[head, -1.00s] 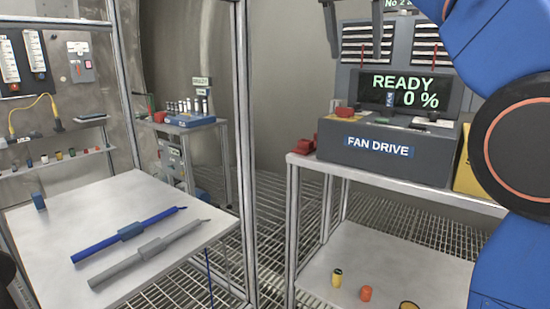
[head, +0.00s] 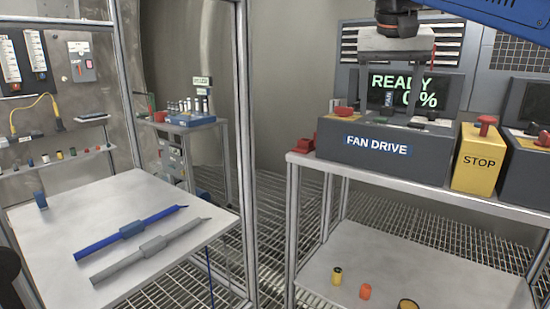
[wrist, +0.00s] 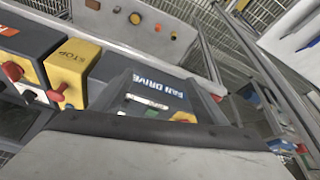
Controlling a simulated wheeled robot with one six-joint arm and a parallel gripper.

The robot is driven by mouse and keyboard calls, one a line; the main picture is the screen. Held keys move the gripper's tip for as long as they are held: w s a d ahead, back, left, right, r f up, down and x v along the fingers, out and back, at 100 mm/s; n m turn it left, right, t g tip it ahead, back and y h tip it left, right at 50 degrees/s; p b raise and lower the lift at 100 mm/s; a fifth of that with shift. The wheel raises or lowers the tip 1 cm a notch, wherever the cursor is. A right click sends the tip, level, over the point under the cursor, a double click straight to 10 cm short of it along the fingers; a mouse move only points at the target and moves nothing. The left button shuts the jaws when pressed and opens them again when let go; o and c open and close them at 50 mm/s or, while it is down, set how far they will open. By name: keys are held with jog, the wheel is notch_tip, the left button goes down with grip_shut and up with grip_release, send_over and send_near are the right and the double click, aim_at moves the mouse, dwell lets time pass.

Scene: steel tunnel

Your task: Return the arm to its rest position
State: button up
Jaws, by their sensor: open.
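My gripper (head: 390,108) hangs from the top of the head view with its fingers pointing down, in front of the FAN DRIVE console's screen. Its jaws are apart with nothing between them. My blue arm (head: 490,15) comes in from the upper right corner. The FAN DRIVE console (head: 335,148) is a dark grey box on a bench, and its screen (head: 400,82) reads READY and 0%, partly covered by my gripper. In the wrist view, the console (wrist: 160,88) lies just beyond the grey gripper body, which fills the bottom; the fingertips cannot be made out there.
A yellow STOP box (head: 478,160) with a red button stands right of the console. A side table (head: 180,195) at left holds a blue and a grey bar. Small coloured pieces (head: 365,291) lie on the lower shelf. Metal posts (head: 243,150) stand between the benches over grating.

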jog(key=s+d+f+n, duration=0.1)
jog(key=s+f, duration=0.6)
jog(key=f, duration=0.6)
jog(key=s+d+f+n+y, duration=0.1)
jog(key=s+d+f, duration=0.1)
jog(key=s+f, duration=0.5)
jog(key=s+d+f+n+y, duration=0.1)
jog(key=s+f, duration=0.6)
jog(key=f, duration=1.2)
jog(key=shift+s+d+n+t, duration=0.25)
jog(key=shift+d+n+t, duration=0.15)
jog(key=shift+d+n, duration=0.1)
jog(key=shift+r, duration=0.1)
